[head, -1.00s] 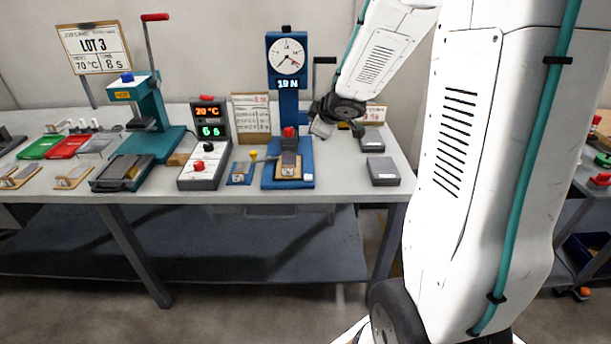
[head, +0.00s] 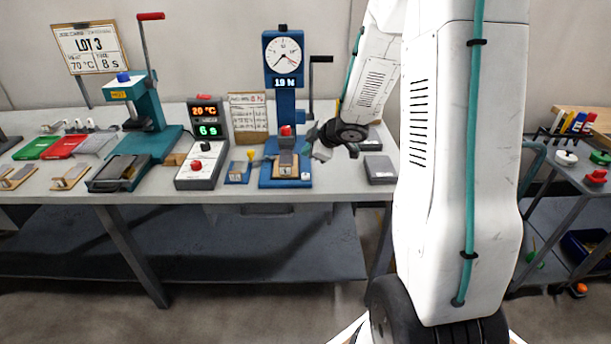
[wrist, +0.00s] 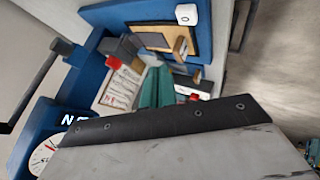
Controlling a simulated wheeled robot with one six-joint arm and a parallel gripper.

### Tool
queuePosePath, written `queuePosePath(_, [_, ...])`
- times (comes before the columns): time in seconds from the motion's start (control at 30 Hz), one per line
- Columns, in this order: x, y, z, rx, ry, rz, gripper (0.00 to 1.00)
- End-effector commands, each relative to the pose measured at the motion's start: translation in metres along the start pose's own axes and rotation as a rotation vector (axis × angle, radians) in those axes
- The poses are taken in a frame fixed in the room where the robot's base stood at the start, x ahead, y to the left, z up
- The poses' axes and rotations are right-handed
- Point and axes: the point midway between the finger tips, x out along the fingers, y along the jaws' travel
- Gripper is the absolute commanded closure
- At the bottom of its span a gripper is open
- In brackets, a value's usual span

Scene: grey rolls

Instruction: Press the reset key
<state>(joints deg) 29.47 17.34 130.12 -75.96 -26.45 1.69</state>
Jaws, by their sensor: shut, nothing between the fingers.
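A small white key (head: 305,176) sits at the front right corner of the blue base of the force tester (head: 284,110). In the wrist view the white key (wrist: 187,14) is near the top edge, with a dark mark on its face that is too small to read. My gripper (head: 308,150) hangs just right of the tester's red-topped part, above and behind the key and apart from it. In the wrist view its teal fingertips (wrist: 157,88) are together and empty. The tester display reads 19 N.
The red-topped clamp (head: 287,137) and wood-based sample stand left of my gripper. The tester's crank handle (head: 318,62) rises behind. A grey box (head: 380,170) lies to the right. A controller (head: 207,130) and a yellow-knobbed blue block (head: 240,170) stand left.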

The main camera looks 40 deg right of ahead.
Motion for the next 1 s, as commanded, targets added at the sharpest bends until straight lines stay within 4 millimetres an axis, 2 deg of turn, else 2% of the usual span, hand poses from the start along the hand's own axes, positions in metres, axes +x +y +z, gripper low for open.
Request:
queuePosePath(0.2, [0.022, -0.017, 0.017, 0.003, -0.001, -0.003, 1.0])
queuePosePath(0.4, [0.035, -0.026, 0.025, 0.002, 0.0, -0.002, 1.0])
queuePosePath(1.0, [0.039, -0.029, 0.029, 0.0, 0.0, 0.0, 1.0])
